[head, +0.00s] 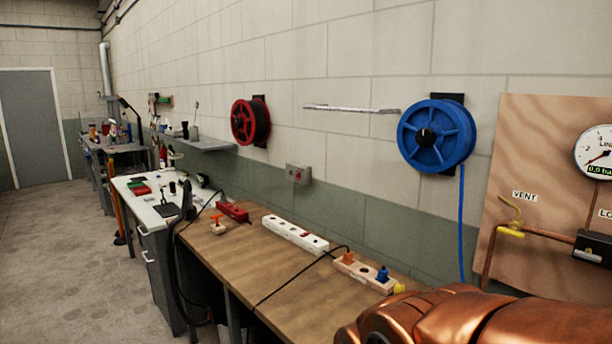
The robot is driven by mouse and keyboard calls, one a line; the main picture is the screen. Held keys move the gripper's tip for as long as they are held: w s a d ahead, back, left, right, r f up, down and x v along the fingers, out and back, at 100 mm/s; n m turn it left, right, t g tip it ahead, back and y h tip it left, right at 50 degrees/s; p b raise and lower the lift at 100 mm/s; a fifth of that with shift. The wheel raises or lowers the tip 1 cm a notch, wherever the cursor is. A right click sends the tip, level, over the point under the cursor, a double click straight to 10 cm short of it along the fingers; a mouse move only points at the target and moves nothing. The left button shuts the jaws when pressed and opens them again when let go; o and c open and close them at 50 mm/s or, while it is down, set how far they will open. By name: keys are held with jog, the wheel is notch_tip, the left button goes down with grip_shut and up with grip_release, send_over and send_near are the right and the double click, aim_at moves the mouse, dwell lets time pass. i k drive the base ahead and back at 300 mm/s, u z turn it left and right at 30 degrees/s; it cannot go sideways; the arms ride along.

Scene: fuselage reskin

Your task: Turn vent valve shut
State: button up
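The vent valve (511,231) is at the right of the head view, on a copper pipe on a wooden wall panel (545,130). It has a yellow body, and a thin yellow lever (512,208) rises above it, slanting up to the left. A VENT label (524,196) is beside the lever. From this angle I cannot tell whether the valve is open or shut. My gripper is not in view. A copper-coloured part, seemingly of my arm, fills the bottom right corner, below the valve and apart from it in the picture.
A gauge (597,152) reading 0.0 and a dark box (593,246) are right of the valve. A blue hose reel (436,136) hangs left of the panel. A wooden bench (265,250) with power strips and a black cable runs along the wall. The floor (65,260) at left is clear.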

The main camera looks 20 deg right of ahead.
aim_at(511, 232)
jog(key=z, duration=2.1)
